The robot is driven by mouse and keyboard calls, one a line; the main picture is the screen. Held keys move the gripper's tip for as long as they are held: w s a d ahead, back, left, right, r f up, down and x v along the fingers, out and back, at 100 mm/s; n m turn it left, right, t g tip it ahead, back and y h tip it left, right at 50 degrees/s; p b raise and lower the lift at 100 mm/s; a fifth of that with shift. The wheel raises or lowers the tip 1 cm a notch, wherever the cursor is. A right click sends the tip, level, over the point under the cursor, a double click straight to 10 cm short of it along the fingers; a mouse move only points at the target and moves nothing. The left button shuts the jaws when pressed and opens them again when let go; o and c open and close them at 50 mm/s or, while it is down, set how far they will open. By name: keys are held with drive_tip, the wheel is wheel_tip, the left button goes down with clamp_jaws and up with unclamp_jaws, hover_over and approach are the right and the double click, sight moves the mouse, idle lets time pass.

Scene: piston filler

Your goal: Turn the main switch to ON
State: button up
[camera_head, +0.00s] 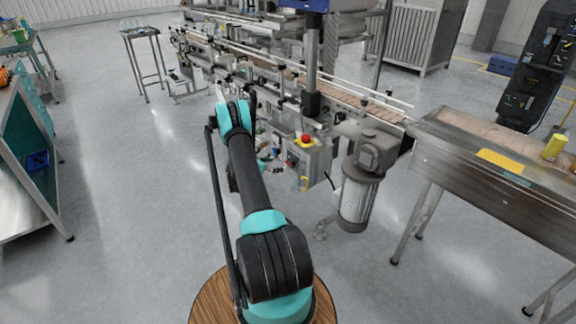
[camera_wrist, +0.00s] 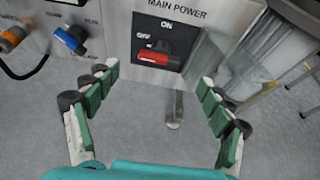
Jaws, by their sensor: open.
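The main switch (camera_wrist: 154,58) is a red rotary handle on a black plate, under the words MAIN POWER in the wrist view. Its handle lies roughly horizontal, with OFF marked at its upper left and ON above. My gripper (camera_wrist: 157,77) is open and empty. Its two fingers stand to the left and right below the switch, apart from it in the picture; the depth gap is hard to judge. In the head view my arm partly hides the area, and I cannot make out the switch there.
A blue knob (camera_wrist: 70,40) and an orange knob (camera_wrist: 11,39) sit on the panel left of the switch. The head view shows the control box (camera_head: 314,165) with a red emergency button (camera_head: 306,139), a grey motor (camera_head: 360,195) and a steel table (camera_head: 470,165) to the right.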

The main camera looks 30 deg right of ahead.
sight(289, 164)
drive_tip(key=x, duration=0.9)
drive_tip(key=shift+d+f, duration=0.15)
drive_tip(key=c, duration=1.2)
